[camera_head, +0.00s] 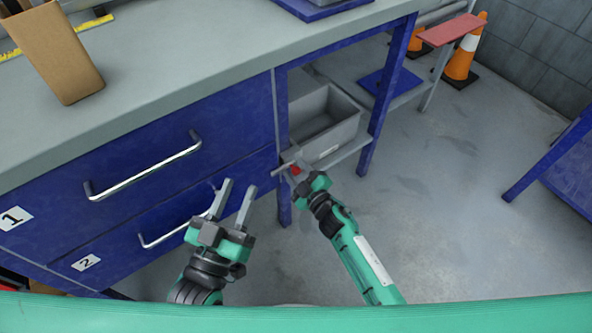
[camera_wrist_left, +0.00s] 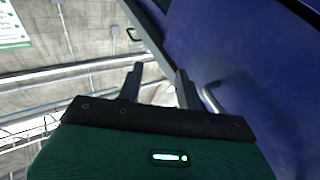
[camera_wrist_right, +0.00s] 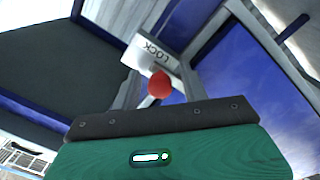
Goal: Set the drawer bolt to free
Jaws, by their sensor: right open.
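The drawer bolt's red knob (camera_head: 295,170) is at the right end of the drawer front, by the table leg. The bolt's bar is mostly hidden. My left gripper (camera_head: 237,187) is open and empty in front of the lower drawer. Its two fingers stand apart in the left wrist view (camera_wrist_left: 158,74).
The blue drawers 1 (camera_head: 120,150) and 2 (camera_head: 190,200) look closed and have bar handles. A grey bin (camera_head: 335,140) stands on the shelf right of them. A cardboard box (camera_head: 58,55) stands on the worktop (camera_head: 190,55).

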